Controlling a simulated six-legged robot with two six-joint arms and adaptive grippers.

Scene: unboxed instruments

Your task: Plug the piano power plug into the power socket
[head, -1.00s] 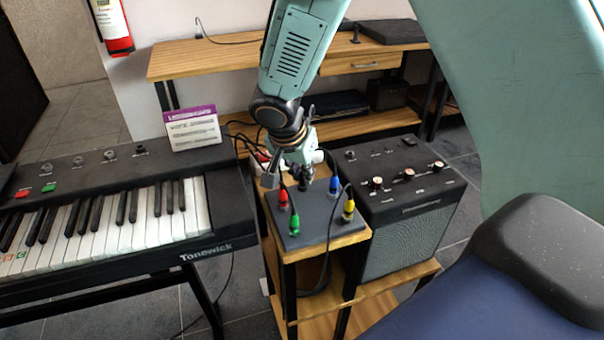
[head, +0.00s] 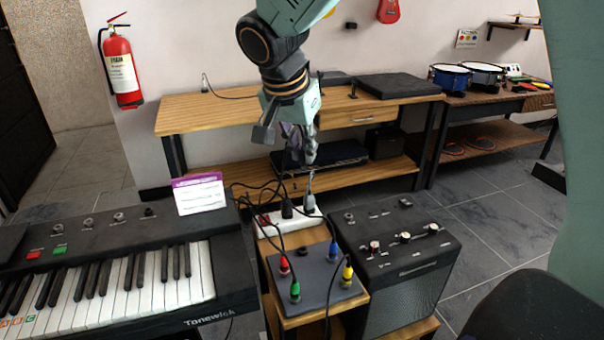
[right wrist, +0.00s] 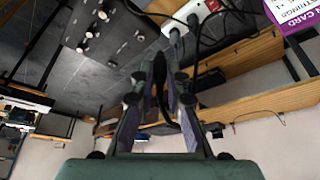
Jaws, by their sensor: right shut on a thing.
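The white power socket strip (head: 272,229) lies on the wooden stand behind the dark jack box. It has a red switch (head: 263,219), a black plug (head: 287,209) and a grey plug (head: 309,205) in it. In the right wrist view the strip (right wrist: 205,9) is at the top. My right gripper (head: 308,158) is above and behind the strip, apart from it. It is shut on a small black piece with a cable (right wrist: 160,76), which looks like the piano power plug. Its prongs cannot be made out. My left gripper is not in view.
The keyboard piano (head: 110,270) stands at left with a purple-topped card (head: 200,194) on it. The jack box (head: 318,275) with coloured plugs is in front of the strip. A black amplifier (head: 405,240) stands at right. A wooden bench (head: 225,112) is behind. Black cables loop around the strip.

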